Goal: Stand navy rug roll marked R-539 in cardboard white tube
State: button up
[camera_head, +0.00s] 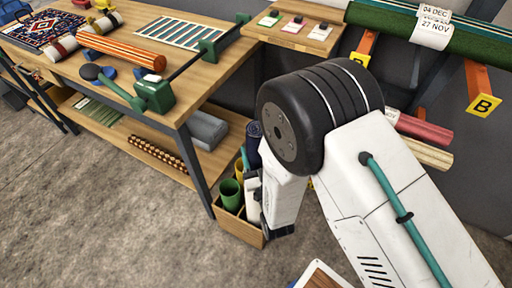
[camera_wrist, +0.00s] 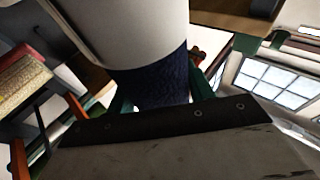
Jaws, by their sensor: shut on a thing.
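A navy rug roll (camera_wrist: 165,85) is between the teal fingers of my gripper (camera_wrist: 160,98) in the wrist view. A wide white cylindrical surface surrounds or covers its upper part in that picture; I cannot tell whether it is a wrap or a tube. In the head view the roll's navy end (camera_head: 253,130) shows left of my arm, upright above the box. My arm hides most of the gripper there. A white tube (camera_head: 253,204) stands in the wooden box, partly hidden by my arm. Whether the roll is inside it cannot be seen. The R-539 mark is not legible.
The wooden box (camera_head: 238,230) also holds green tubes (camera_head: 230,192) and a yellow one (camera_head: 239,170). A workbench (camera_head: 215,72) with rugs, rolls and tools stands left, with a lower shelf. A rack with rolls and orange "B" brackets (camera_head: 481,90) is at right. The grey floor at front left is clear.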

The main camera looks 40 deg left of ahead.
jog(key=shift+f, duration=1.9)
jog(key=o, duration=1.4)
jog(key=shift+f, duration=0.1)
